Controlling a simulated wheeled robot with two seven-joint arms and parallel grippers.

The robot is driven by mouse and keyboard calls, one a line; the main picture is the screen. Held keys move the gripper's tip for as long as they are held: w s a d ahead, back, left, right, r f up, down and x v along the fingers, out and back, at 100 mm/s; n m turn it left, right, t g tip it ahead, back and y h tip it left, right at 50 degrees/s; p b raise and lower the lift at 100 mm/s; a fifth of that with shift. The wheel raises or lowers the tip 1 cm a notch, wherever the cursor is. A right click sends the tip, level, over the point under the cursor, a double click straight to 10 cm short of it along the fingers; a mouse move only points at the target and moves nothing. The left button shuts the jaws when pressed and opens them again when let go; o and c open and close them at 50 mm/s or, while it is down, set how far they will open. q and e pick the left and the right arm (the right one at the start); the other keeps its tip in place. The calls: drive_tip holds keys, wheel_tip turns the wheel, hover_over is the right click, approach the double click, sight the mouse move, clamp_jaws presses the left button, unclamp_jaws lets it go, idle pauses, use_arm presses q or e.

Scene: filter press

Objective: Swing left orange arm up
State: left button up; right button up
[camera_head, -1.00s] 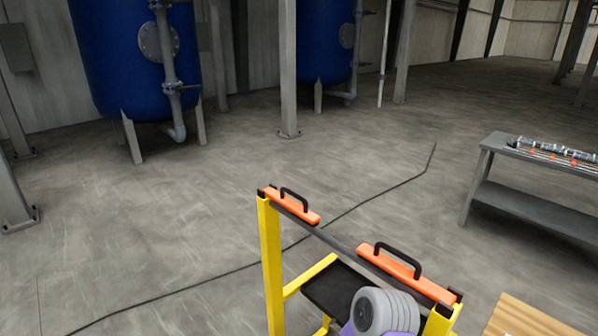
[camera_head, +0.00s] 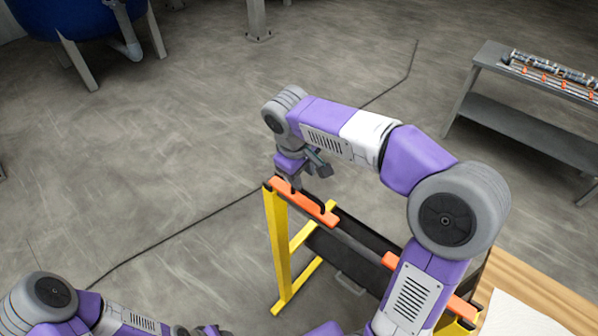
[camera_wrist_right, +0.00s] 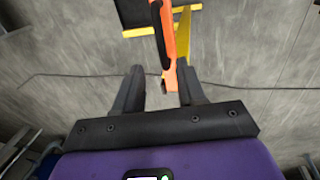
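The left orange arm (camera_head: 328,215), with a black handle, lies flat along the top bar of the yellow frame (camera_head: 277,240). My right gripper (camera_head: 309,172) is directly above its far left end and hides part of the handle. In the right wrist view, the open fingers (camera_wrist_right: 161,82) stand apart, with the orange arm (camera_wrist_right: 168,60) and its black handle in line with the gap. I cannot tell whether they touch. The right orange arm (camera_head: 389,261) is mostly hidden behind my right arm. My left gripper (camera_head: 203,331) is cut off at the bottom edge.
A grey bench (camera_head: 520,122) with metal parts stands at the right. A wooden surface (camera_head: 540,297) is at the lower right. A dark cable (camera_head: 170,235) runs across the floor. A blue tank (camera_head: 60,18) stands far back.

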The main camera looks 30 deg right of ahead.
sight(306, 193)
drive_tip(key=x, duration=0.7)
drive_tip(key=shift+s+f+b, duration=0.1)
drive_tip(key=shift+s+b, duration=0.15)
drive_tip(key=shift+b, duration=0.05)
clamp_jaws()
